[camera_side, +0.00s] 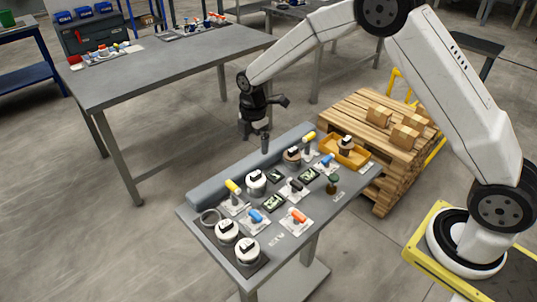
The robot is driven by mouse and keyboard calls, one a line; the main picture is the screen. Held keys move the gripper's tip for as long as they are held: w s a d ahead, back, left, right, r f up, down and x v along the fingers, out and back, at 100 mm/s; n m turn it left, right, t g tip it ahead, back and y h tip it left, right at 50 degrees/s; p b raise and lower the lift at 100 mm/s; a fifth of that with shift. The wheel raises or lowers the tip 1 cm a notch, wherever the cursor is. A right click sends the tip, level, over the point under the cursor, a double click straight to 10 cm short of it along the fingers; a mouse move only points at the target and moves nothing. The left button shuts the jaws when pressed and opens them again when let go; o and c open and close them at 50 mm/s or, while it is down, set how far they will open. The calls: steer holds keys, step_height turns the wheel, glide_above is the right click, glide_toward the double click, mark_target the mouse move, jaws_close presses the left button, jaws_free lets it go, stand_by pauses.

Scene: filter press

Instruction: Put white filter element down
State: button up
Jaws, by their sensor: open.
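White filter elements with dark tops show on the small grey work table (318,208). One white filter element (256,179) stands near the back edge beside a yellow-handled part. Two more, a white filter element (228,230) and another white filter element (247,249), stand close together on a dark patch at the front left corner. My gripper (257,139) is above the back edge of the table, pointing down. It is open, with nothing visible between its fingers, and apart from the white filter elements.
A brown-topped round part (292,155), a yellow tray (359,159) holding another round part, a grey ring (210,217) and several coloured-handled parts crowd the table. A pallet with boxes (385,125) stands behind right. A larger grey table (170,65) is at the back left.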

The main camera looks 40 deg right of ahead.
steer(key=s+d+r+m+t, duration=0.1)
steer(key=s+d+r+m, duration=0.1)
steer(key=s+m, duration=0.7)
steer(key=s+d+r+m+t, duration=0.1)
steer(key=s+d+r+m, duration=0.1)
steer(key=s+m, duration=0.7)
steer(key=s+r, duration=0.1)
steer(key=s, duration=0.4)
steer(key=shift+s+t, duration=0.2)
steer(key=shift+t, duration=0.1)
steer(key=shift+r, duration=0.1)
